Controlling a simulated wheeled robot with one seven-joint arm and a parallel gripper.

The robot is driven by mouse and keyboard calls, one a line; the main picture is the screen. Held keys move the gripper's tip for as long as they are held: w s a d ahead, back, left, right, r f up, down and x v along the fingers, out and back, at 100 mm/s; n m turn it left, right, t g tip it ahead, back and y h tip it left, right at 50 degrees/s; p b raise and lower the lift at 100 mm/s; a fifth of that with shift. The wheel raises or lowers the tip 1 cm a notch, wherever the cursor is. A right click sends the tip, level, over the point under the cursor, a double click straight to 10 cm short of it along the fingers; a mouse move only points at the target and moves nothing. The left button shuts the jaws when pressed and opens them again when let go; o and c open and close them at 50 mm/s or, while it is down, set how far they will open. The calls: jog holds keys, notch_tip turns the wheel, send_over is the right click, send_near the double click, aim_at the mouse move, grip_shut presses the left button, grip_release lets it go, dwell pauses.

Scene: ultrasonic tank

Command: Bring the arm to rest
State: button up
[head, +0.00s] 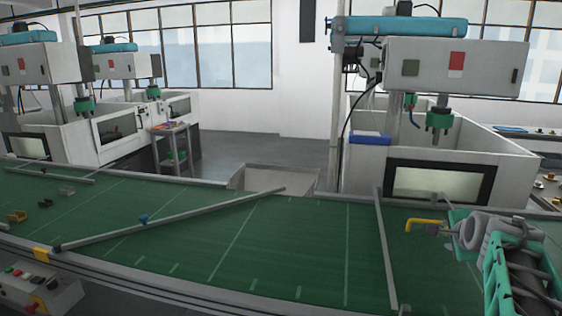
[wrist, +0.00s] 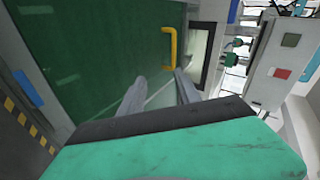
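My gripper (head: 448,228) is at the right of the head view, over the right end of the green conveyor belt (head: 290,245). In the wrist view, its two grey fingers (wrist: 160,80) stand apart, with green belt and a pale line showing between them. A yellow bent handle (head: 424,222) is just beyond the fingertips in the head view. In the wrist view the yellow handle (wrist: 173,45) is C-shaped and lies close to the right fingertip. I cannot tell whether they touch, or what the handle is fixed to.
A white tank machine (head: 366,170) with a dark-framed window stands behind the belt, close to my gripper. Rails (head: 385,250) cross the belt, one slanting (head: 170,222). Small parts (head: 45,203) lie at the left. The middle of the belt is clear.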

jog(key=s+a+f+n+g+y+b, duration=0.1)
jog(key=s+a+f+n, duration=0.25)
jog(key=a, duration=0.35)
jog(key=s+a+f+n+g+y+b, duration=0.1)
jog(key=s+a+f+n+b, duration=0.15)
jog(key=a+f, duration=0.35)
jog(key=s+a+f+n+g+y+b, duration=0.1)
jog(key=s+a+f+n, duration=0.2)
jog(key=a, duration=0.6)
jog(key=s+a+f+n+g+b, duration=0.1)
jog(key=s+a+f+n+g, duration=0.1)
jog(key=s+a+f+n, duration=0.2)
jog(key=s+a+f+n+g+y+b, duration=0.1)
jog(key=s+a+f+n, duration=0.4)
jog(key=s, duration=0.5)
jog(key=shift+a+f+n+g, duration=0.2)
jog(key=shift+a+n+g, duration=0.2)
jog(key=shift+n+g, duration=0.3)
jog(key=shift+w, duration=0.1)
